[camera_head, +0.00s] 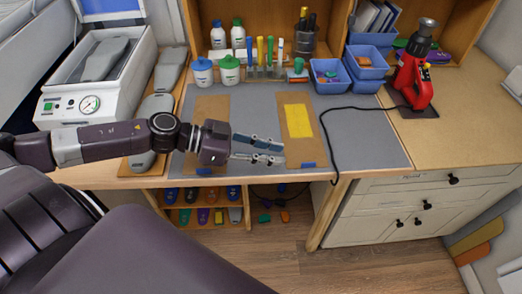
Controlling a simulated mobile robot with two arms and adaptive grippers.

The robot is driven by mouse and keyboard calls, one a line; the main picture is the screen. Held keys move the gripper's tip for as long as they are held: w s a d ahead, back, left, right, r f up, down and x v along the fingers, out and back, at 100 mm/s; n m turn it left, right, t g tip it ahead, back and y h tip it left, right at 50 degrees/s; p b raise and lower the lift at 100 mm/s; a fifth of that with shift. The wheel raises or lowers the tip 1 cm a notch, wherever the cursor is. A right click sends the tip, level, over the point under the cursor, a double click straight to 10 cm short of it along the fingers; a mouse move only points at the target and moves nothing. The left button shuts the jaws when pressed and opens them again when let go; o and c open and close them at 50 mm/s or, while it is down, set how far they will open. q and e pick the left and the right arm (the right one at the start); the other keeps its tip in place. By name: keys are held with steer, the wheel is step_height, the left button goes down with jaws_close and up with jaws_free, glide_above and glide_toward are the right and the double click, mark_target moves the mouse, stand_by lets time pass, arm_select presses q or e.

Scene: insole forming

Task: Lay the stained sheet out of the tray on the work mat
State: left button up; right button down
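The grey work mat (362,136) covers the middle of the bench. On it lie two flat brown pieces: one at right (306,156) with a yellow rectangle (298,121) and a blue strip at its near end, and one at left (209,108) partly hidden by my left arm. I cannot tell a stained sheet or its tray for sure. My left gripper (284,153) is above the mat's front part, its two fingers pointing right and apart, with nothing seen between them. Its tips are by the left edge of the right brown piece. My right gripper is not in view.
A white machine with a gauge (90,104) stands at left beside grey foot-shaped forms (168,70). Bottles, tools and blue bins (331,76) line the back. A red device (412,80) stands at right, its black cable crossing the mat. The right bench top (460,120) is clear.

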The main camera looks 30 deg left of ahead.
arm_select(q)
steer(key=shift+s+a+r, duration=0.15)
steer(key=shift+s+a, duration=0.1)
steer(key=shift+a, duration=0.05)
steer(key=shift+p+v, duration=0.6)
steer(key=shift+v, duration=0.5)
